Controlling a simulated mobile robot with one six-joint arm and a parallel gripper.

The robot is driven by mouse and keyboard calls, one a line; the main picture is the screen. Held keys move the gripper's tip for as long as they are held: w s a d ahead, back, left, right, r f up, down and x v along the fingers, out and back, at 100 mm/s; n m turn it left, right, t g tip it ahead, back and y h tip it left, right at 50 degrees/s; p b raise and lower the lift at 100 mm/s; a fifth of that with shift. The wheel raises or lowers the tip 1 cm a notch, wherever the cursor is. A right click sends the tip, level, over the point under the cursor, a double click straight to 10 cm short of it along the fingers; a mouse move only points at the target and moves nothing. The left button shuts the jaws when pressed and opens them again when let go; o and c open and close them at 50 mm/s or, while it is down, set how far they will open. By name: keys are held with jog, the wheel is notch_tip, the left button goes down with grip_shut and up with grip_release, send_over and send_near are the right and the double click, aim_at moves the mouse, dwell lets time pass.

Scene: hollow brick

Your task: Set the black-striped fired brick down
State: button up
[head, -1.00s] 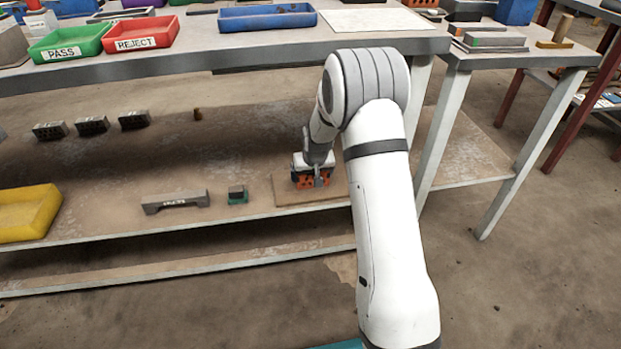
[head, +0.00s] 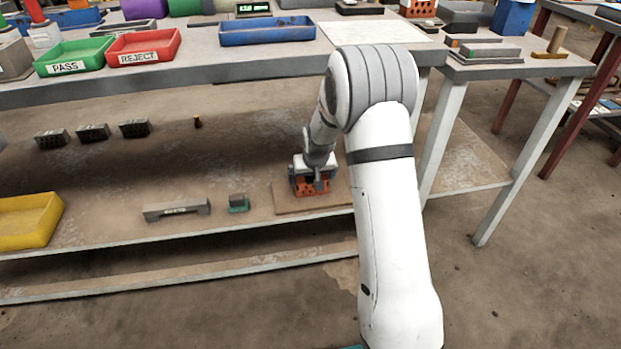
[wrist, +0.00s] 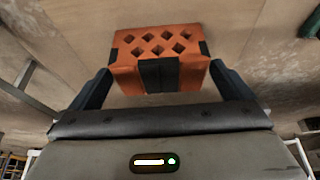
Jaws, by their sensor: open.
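The orange-red fired brick (head: 312,188) has rows of holes and black stripes. It rests on a thin brown board (head: 284,199) on the lower shelf. In the wrist view the brick (wrist: 189,73) shows its holed top and a wide black band on its near face, with dark marks at the sides. My gripper (head: 311,178) is at the brick from above. In the wrist view its two dark fingers (wrist: 160,76) stand apart on either side of the brick, open. Finger contact is hard to judge.
The upper tabletop (head: 255,61) overhangs the shelf behind my arm. A grey bar-shaped block (head: 177,209) and a small green-based block (head: 238,203) lie left of the board. Several dark bricks (head: 92,132) stand farther back. A yellow tray (head: 30,221) is far left.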

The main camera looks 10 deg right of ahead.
jog(key=s+r+g+p, duration=0.2)
jog(key=s+r+p, duration=0.1)
jog(key=s+r, duration=1.45)
jog(key=s+r+g, duration=0.1)
jog(key=s, duration=1.7)
jog(key=shift+s+r+g, duration=0.3)
jog(key=shift+s+r, duration=0.05)
jog(key=shift+s, duration=0.05)
jog(key=shift+a+r, duration=0.1)
notch_tip(320, 180, up, 39)
jog(key=t+p, duration=0.1)
jog(key=p, duration=3.4)
jog(key=shift+s+t, duration=0.15)
jog(key=shift+t, duration=0.15)
